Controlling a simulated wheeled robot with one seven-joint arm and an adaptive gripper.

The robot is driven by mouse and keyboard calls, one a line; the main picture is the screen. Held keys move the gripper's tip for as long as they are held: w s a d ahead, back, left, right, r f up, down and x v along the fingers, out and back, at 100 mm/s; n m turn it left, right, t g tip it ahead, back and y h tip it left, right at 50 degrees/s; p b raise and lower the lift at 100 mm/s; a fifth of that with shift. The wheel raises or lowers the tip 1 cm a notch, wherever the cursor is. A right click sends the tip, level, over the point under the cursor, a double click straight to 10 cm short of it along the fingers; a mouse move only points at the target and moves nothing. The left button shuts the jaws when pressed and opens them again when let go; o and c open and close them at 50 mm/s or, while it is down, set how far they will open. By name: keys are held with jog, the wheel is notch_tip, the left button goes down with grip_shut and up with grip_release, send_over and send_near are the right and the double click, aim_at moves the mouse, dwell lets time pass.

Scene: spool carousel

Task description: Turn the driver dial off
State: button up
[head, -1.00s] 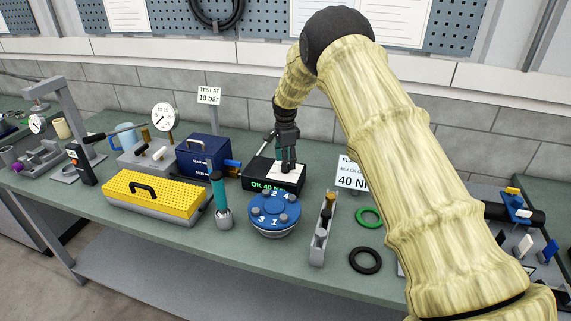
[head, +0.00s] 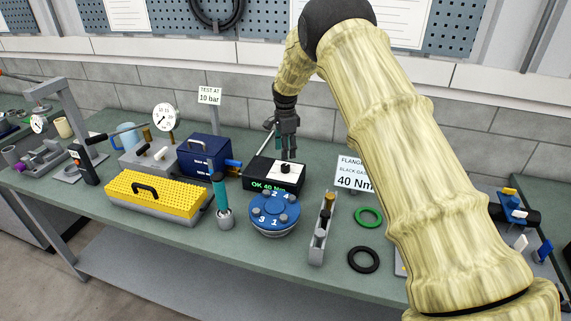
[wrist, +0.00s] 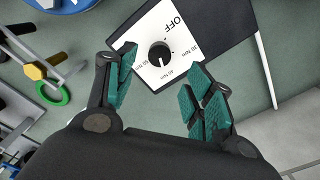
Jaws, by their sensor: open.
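The driver controller is a black box (head: 262,184) on the bench, with green text on its front that reads "OK 40 Nm". Its white top plate bears the driver dial, a small black round knob (head: 285,168). In the wrist view the dial (wrist: 160,54) has a white pointer mark on the side facing my gripper, toward the Nm labels and away from the word OFF. My gripper (head: 289,153) is above the box, open and empty. In the wrist view my gripper (wrist: 159,73) has its teal-padded fingers spread either side of the dial, apart from it.
A blue numbered flange (head: 274,212) stands in front of the box, with a teal-handled tool (head: 219,195) to its left. A blue case (head: 203,155) is left of the box. A "40 Nm" sign (head: 355,173) and green ring (head: 368,217) are to the right.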

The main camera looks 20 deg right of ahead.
jog(key=shift+r+p, duration=1.15)
jog(key=shift+r, duration=1.3)
notch_tip(320, 180, up, 12)
jog(key=shift+f, duration=0.1)
